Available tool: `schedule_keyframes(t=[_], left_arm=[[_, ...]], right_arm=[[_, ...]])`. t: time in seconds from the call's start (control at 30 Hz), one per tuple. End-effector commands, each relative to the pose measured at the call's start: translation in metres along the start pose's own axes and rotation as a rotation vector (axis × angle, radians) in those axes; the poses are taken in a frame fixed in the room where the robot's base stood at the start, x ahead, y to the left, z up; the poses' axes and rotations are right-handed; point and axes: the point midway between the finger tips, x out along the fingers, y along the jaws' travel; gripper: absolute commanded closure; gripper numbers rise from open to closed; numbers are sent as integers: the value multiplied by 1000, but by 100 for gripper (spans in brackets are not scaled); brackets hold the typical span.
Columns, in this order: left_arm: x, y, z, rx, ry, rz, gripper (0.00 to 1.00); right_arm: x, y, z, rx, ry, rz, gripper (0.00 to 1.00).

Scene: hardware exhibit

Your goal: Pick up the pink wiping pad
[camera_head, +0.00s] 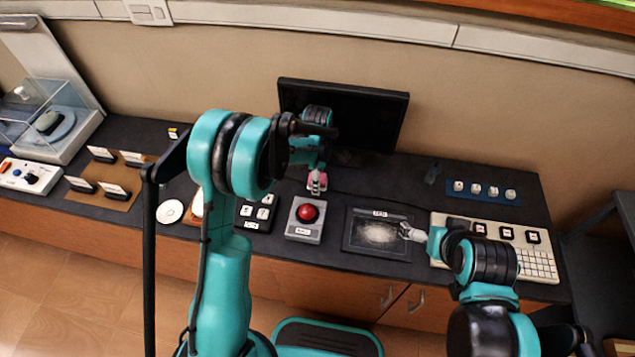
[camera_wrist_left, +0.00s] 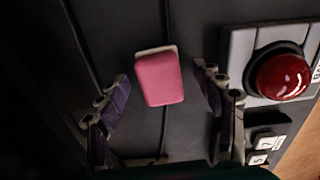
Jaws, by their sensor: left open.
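The pink wiping pad (camera_wrist_left: 160,80) lies on the dark counter, with a pale edge along its far side in the left wrist view. In the head view, only a bit of the pad (camera_head: 311,184) shows around my left gripper (camera_head: 317,184), below the monitor. My left gripper is open; in the wrist view its fingers (camera_wrist_left: 164,92) stand on either side of the pad, with gaps between. My right gripper (camera_head: 408,232) is over the right edge of the dark screen panel. It is too small to tell its jaw state.
A red button box (camera_head: 304,232) stands close to the pad, also seen in the left wrist view (camera_wrist_left: 283,77). A black monitor (camera_head: 365,112) stands behind. A dark panel (camera_head: 375,251) and a keypad board (camera_head: 535,262) lie to the right. A black key box (camera_head: 255,213) is at the left.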

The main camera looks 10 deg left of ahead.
Motion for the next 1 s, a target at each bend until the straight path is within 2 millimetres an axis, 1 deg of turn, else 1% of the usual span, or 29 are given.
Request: schedule_keyframes(t=[0.07, 0.17, 0.2, 0.27, 0.57, 0.7, 0.77, 0.87, 1.0], left_arm=[[-1, 0, 0, 0, 0, 0, 33], [-1, 0, 0, 0, 0, 0, 56], [-1, 0, 0, 0, 0, 0, 67], [-1, 0, 0, 0, 0, 0, 83], [0, 0, 0, 0, 0, -1, 83], [-4, -1, 0, 0, 0, -1, 83], [-9, 0, 0, 0, 0, -1, 83], [-22, -1, 0, 0, 0, -1, 83], [-49, 0, 2, 1, 0, 0, 83]], right_arm=[[-1, 0, -1, 0, 0, 0, 0], [-1, 0, -1, 0, 0, 0, 0], [-1, 0, -1, 0, 0, 0, 0], [-1, 0, -1, 0, 0, 0, 0], [0, 0, 0, 0, 0, 0, 0], [-2, 0, -1, 0, 0, 0, 0], [-4, 0, -3, 0, 0, 0, 0], [-8, 0, -6, 0, 0, 0, 0], [-17, 0, -12, 0, 0, 0, 0]])
